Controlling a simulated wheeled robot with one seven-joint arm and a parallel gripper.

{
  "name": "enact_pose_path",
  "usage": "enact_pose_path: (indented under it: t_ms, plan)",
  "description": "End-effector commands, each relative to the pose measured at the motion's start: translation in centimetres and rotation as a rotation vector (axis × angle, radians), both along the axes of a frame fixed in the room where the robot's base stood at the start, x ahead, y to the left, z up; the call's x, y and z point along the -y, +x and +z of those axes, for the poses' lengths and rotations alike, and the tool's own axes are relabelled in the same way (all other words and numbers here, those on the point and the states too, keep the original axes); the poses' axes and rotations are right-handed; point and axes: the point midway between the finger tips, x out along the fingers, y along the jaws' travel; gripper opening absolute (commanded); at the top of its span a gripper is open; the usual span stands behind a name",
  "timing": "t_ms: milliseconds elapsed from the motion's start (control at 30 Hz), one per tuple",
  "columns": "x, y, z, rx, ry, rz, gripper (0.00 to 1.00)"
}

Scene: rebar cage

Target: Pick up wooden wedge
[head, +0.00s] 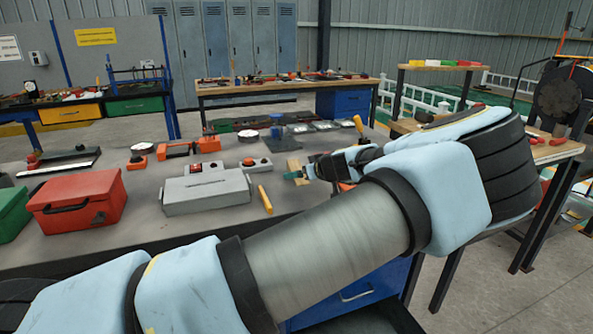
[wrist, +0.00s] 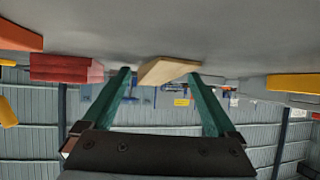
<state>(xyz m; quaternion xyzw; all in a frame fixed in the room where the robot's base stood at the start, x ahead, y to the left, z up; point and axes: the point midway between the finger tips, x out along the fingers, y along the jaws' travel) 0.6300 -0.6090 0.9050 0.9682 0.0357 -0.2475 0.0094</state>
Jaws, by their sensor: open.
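The wooden wedge (wrist: 168,71) is a pale tan block on the grey tabletop. In the wrist view, which is upside down, it shows in the gap between my fingertips, nearer the right one. I cannot tell if it touches that finger. In the head view the wedge (head: 294,166) stands just beside my fingertips, partly hidden by them. My gripper (head: 300,174) is open, low over the table, with two green fingers. It also shows in the wrist view (wrist: 160,74), with nothing clamped.
A grey metal box (head: 205,192), a yellow-orange stick (head: 265,199) and a red toolbox (head: 78,201) are on the same workbench (head: 150,235). A small grey device (head: 255,166) sits left of the wedge. Bare tabletop lies in front of the boxes.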

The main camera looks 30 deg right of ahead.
Motion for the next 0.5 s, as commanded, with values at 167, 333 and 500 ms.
enact_pose_path:
  t_ms: [167, 333, 500]
  plan:
    - [-0.01, -0.02, 0.01, 0.0, 0.0, 0.0, 0.78]
    - [-0.02, -0.03, 0.03, 0.0, 0.0, 0.0, 0.59]
    - [-0.02, -0.03, 0.03, 0.0, 0.0, 0.0, 0.4]
